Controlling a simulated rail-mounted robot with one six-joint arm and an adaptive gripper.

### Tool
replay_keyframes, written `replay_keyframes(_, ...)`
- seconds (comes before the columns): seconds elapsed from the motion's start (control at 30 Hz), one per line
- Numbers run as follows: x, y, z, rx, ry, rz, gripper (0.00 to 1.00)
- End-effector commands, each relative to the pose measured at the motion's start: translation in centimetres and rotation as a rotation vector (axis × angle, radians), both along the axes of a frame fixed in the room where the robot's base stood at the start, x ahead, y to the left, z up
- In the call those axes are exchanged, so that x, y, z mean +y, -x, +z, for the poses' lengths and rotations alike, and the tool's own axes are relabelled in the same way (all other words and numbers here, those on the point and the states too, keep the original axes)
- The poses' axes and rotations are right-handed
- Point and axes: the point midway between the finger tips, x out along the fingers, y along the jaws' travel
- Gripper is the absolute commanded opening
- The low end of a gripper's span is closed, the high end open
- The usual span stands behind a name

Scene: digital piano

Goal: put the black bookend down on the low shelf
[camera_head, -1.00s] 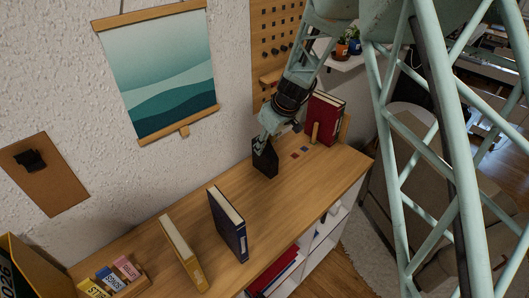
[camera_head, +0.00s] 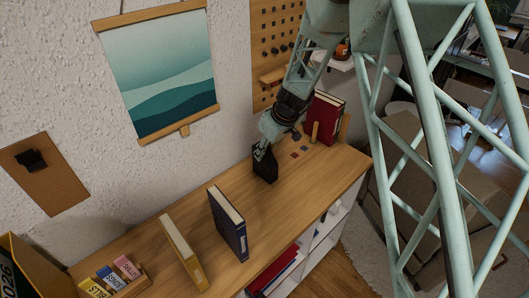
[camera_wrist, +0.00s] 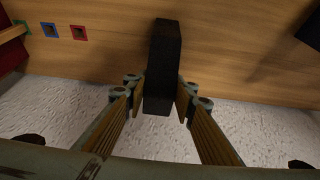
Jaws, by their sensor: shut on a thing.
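The black bookend (camera_head: 264,166) is upright at the back of the wooden top of the low shelf (camera_head: 290,195), near the wall. My gripper (camera_head: 263,148) comes down from above and is shut on its upper part. In the wrist view the bookend (camera_wrist: 162,60) is a dark slab between the two fingers of my gripper (camera_wrist: 160,98). I cannot tell whether its bottom edge touches the wood or hangs just above it.
A dark blue book (camera_head: 228,222) and a yellow book (camera_head: 183,252) stand in front left. A red book (camera_head: 325,117) with a wooden support (camera_head: 314,132) stands behind right. Small coloured squares (camera_head: 300,152) lie between. The wood around the bookend is clear.

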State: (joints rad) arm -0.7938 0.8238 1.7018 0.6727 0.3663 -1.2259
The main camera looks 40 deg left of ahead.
Motion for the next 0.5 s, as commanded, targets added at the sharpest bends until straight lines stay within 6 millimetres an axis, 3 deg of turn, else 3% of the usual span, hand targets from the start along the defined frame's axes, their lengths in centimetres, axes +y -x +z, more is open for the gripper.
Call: replay_keyframes(0.5,0.04,-0.05,-0.34,-0.001,-0.001,0.001,0.00)
